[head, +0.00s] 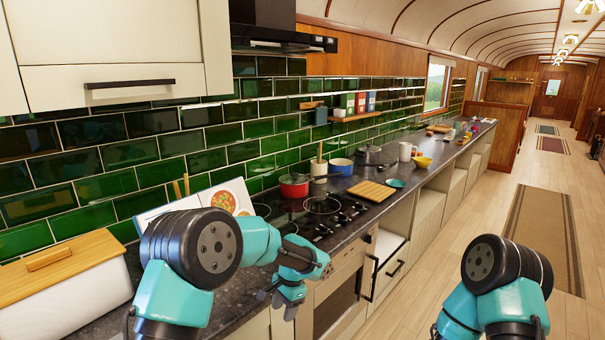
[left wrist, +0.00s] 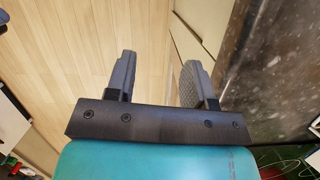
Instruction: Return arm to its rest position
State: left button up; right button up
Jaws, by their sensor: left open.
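My left arm (head: 215,250) comes in from the left of the head view, teal with black joints. My left gripper (head: 284,300) hangs by the counter's front edge, left of the oven. In the left wrist view, its two grey fingers (left wrist: 160,78) stand apart with nothing between them. Wooden floor (left wrist: 90,40) shows beyond them, with the dark speckled countertop (left wrist: 285,70) at the right. My right arm (head: 500,275) shows at the lower right of the head view, over the floor; its fingers are out of sight.
The hob (head: 325,222) carries a red pot (head: 294,187). A cutting board (head: 372,190) lies to its right. An open cookbook (head: 215,198) and a white bin with a wooden lid (head: 65,290) stand at the left.

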pick_arm(q)
jog(key=s+d+f+m, duration=0.4)
jog(key=d, duration=0.1)
jog(key=s+a+f+n+h, duration=0.35)
jog(key=s+a+f, duration=0.3)
jog(key=f, duration=0.35)
jog(key=s+a+f+n+t+h, duration=0.1)
jog(key=s+a+f+n, duration=0.3)
jog(key=s+a+n, duration=0.2)
jog(key=s+a+f+n+t+h, duration=0.1)
jog(key=s+a+f+n, duration=0.3)
jog(key=s+a, duration=0.5)
jog(key=shift+s+a+f+n+t, duration=0.35)
jog(key=shift+s+n, duration=0.45)
jog(key=shift+n, duration=0.35)
jog(key=shift+a+h, duration=0.1)
jog(key=shift+h, duration=0.15)
